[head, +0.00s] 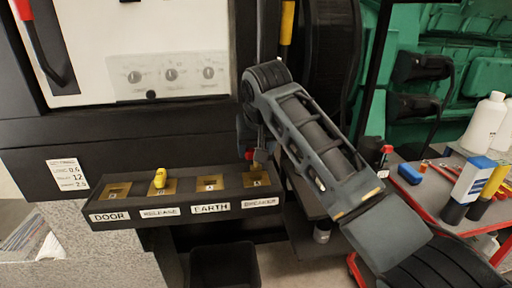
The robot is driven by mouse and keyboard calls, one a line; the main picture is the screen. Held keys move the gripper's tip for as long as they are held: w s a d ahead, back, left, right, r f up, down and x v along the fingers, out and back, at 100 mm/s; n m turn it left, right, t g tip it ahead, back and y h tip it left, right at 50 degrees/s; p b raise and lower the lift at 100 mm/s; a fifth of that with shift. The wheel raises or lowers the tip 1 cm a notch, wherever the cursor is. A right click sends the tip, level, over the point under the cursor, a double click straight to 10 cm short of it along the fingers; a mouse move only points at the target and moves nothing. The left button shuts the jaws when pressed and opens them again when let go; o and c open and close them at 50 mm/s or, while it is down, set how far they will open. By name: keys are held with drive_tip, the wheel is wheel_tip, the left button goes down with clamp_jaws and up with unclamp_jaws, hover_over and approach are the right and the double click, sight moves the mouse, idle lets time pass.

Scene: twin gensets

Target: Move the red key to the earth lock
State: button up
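A dark lock box carries a row of brass lock plates labelled DOOR, RELEASE, EARTH and BREAKER. The earth lock (210,183) is third from the left, with nothing standing in it. A small red part, likely the red key (249,155), shows just above the breaker lock (257,180), mostly hidden by my gripper. My gripper (259,163) points down over the breaker lock, at or around the red part. Its fingers are too small and covered to tell whether they are shut on it. A yellow key (160,178) stands in the release lock (158,187).
The door lock (115,191) at the far left is empty. A white control panel (145,70) with knobs stands behind the box. A dark bin (224,266) is below. At right, a red-edged cart (436,203) holds bottles, a blue item and a box.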

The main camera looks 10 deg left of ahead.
drive_tip(key=shift+s+a+r+p, duration=0.1)
drive_tip(key=shift+s+a+p, duration=0.15)
drive_tip(key=shift+a, duration=0.55)
drive_tip(key=shift+s+a+f+p, duration=0.1)
drive_tip(key=shift+s+a+p, duration=0.1)
drive_tip(key=shift+a, duration=0.55)
drive_tip(key=shift+s+a+r+p, duration=0.1)
drive_tip(key=shift+s+a+p, duration=0.15)
drive_tip(key=shift+a, duration=0.55)
drive_tip(key=s+a, duration=0.1)
drive_tip(key=a, duration=0.5)
drive_tip(key=shift+s+a+p, duration=0.4)
drive_tip(key=shift+f, duration=0.2)
drive_tip(key=shift+f+b, duration=0.3)
drive_tip(key=shift+f, duration=0.55)
drive_tip(key=shift+f, duration=0.35)
drive_tip(key=shift+f, duration=0.35)
drive_tip(key=shift+f+b, duration=0.45)
drive_tip(key=shift+f, duration=0.45)
